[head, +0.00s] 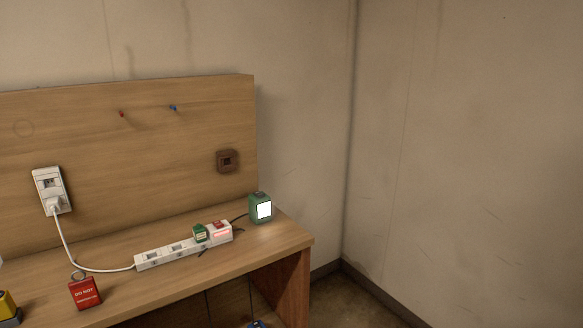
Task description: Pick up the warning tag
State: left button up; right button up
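A red warning tag (84,293) with white lettering, its top line reading "DO NOT", is near the front edge of the wooden bench, at the lower left of the head view. A ring shows at its top. Neither my left nor my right gripper is in view, and nothing touches the tag that I can see.
A white power strip (165,256) lies on the bench (280,240), its cord running to a wall outlet (49,190). A green device (260,208) with a lit screen stands at the right end. A yellow object (8,305) is left of the tag.

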aim_at(85, 293)
jog(key=u, duration=1.35)
jog(key=i+j, duration=0.1)
jog(key=j+z, duration=0.05)
jog(key=j, duration=0.05)
